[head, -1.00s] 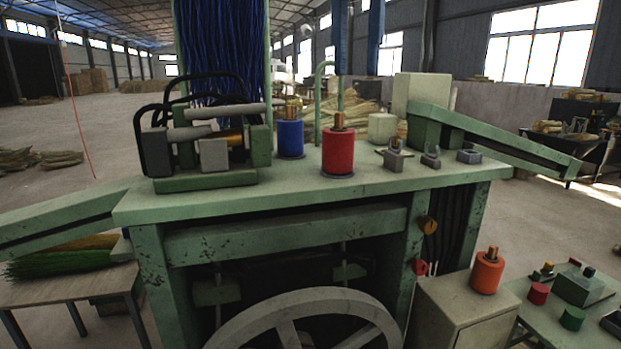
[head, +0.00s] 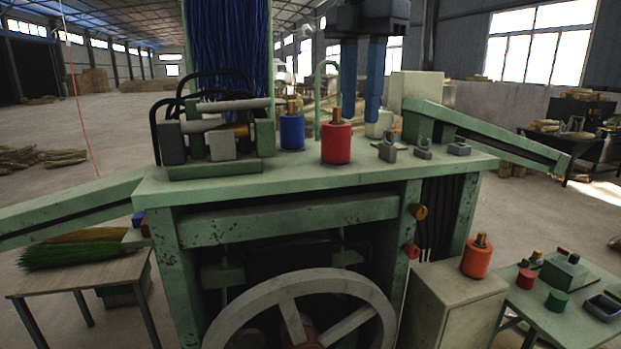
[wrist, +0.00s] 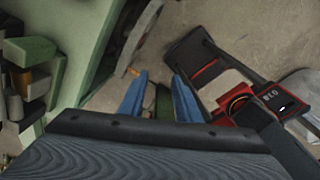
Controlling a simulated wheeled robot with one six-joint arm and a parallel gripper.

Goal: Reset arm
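My gripper (head: 361,112) hangs at the top middle of the head view, blue fingers pointing down. The fingers are apart with nothing visible held between them. They appear in front of or above the right part of the green machine table (head: 270,185), right of the red spool (head: 336,145); the exact depth is unclear. In the wrist view the two blue fingers (wrist: 159,88) are also spread. The blue spool (head: 292,132) stands upright left of the red one. The orange spool (head: 477,258) stands on a cabinet at the lower right.
A winding head with black hoses (head: 205,140) sits on the table's left. Small grey clamps (head: 423,150) and a sloping green arm (head: 500,142) are on the right. A large wheel (head: 300,310) is below. A side table (head: 540,315) holds small parts. Floor shows at far left.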

